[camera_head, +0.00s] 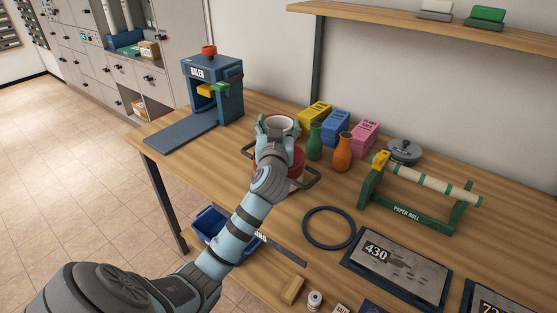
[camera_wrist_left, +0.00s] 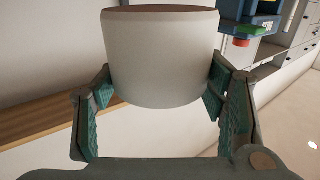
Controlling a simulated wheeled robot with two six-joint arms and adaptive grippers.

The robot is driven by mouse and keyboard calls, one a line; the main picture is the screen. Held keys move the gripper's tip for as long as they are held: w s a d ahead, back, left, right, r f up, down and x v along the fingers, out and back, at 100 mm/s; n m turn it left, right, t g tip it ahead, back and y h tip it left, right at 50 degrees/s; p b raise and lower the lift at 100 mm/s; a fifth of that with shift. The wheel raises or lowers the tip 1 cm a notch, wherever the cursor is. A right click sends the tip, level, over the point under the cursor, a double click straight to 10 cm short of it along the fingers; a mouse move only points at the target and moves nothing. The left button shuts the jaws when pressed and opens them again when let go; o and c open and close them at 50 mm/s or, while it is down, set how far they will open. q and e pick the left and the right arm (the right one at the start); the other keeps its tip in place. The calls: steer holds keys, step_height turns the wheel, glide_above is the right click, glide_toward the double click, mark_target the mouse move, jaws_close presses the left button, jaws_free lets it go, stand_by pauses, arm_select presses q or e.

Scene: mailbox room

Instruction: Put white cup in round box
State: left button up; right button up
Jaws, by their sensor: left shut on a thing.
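The white cup (camera_head: 282,122) is held in my left gripper (camera_head: 279,133). In the left wrist view the white cup (camera_wrist_left: 162,60) fills the space between the two green-padded fingers, upright or nearly so. In the head view the gripper and cup appear over the far part of a red round container (camera_head: 297,171) with dark side handles, which I take for the round box. My wrist hides most of this container and its opening. I cannot tell how high the cup is above it. My right gripper is not in view.
On the wooden table, a green bottle (camera_head: 315,141) and an orange bottle (camera_head: 343,152) stand close right of the container. Behind them are coloured boxes (camera_head: 336,126). A grey lid (camera_head: 404,151), paper roll stand (camera_head: 413,196), dark ring (camera_head: 329,228) and blue sealer (camera_head: 213,90) are around.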

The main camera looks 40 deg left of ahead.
arm_select(q)
step_height(320, 180, down, 8)
steer(key=b, duration=0.1)
steer(key=shift+b, duration=0.4)
